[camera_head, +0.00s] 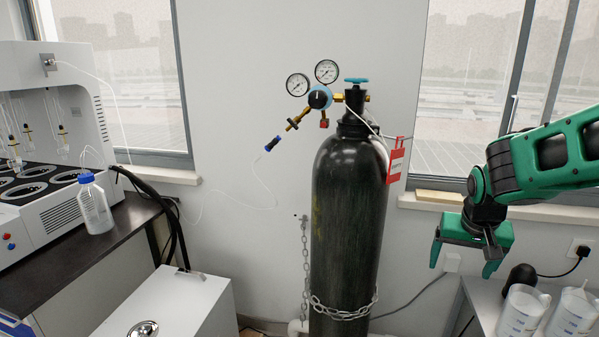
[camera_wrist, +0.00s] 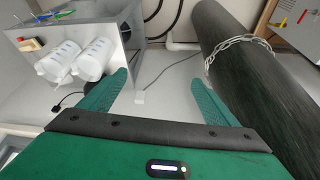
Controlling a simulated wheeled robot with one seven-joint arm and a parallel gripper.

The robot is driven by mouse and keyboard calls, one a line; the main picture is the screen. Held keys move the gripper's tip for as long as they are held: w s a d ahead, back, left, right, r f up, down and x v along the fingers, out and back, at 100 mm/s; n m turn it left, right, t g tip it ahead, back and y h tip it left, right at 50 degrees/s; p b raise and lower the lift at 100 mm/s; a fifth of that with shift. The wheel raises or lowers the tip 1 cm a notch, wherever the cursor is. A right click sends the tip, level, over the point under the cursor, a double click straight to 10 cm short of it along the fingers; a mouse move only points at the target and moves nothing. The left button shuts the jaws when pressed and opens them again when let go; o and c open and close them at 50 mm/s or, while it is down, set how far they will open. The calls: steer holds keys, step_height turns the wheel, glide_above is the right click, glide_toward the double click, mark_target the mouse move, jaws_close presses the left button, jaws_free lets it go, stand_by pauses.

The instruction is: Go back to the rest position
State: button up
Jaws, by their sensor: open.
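My gripper (camera_head: 463,262) hangs at the right of the head view, at the end of my green arm. Its two green fingers are apart with nothing between them. It is to the right of the dark gas cylinder (camera_head: 347,230) and clear of it. In the wrist view, the open fingers (camera_wrist: 168,92) point toward the floor and wall area, with the cylinder (camera_wrist: 262,75) on the right.
The cylinder is chained to the wall and carries a regulator with two gauges (camera_head: 326,71). White jugs (camera_head: 522,312) stand on a bench below my gripper. A distiller (camera_head: 50,130) and a blue-capped bottle (camera_head: 95,207) are at left. A white box (camera_head: 170,305) stands in front.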

steer(key=s+a+r+n+y, duration=0.2)
steer(key=s+a+n, duration=0.3)
steer(key=s+a, duration=0.4)
steer(key=s+d+f+m+g, duration=0.1)
steer(key=s+d+m+g, duration=0.1)
steer(key=s+d, duration=0.4)
steer(key=s+d+m+g, duration=0.1)
steer(key=s+d+m, duration=0.3)
steer(key=s, duration=0.7)
steer(key=d, duration=0.2)
steer(key=shift+s+d+f+m+g, duration=0.3)
steer(key=shift+s+f+m+g, duration=0.05)
steer(key=shift+f+m+g, duration=0.05)
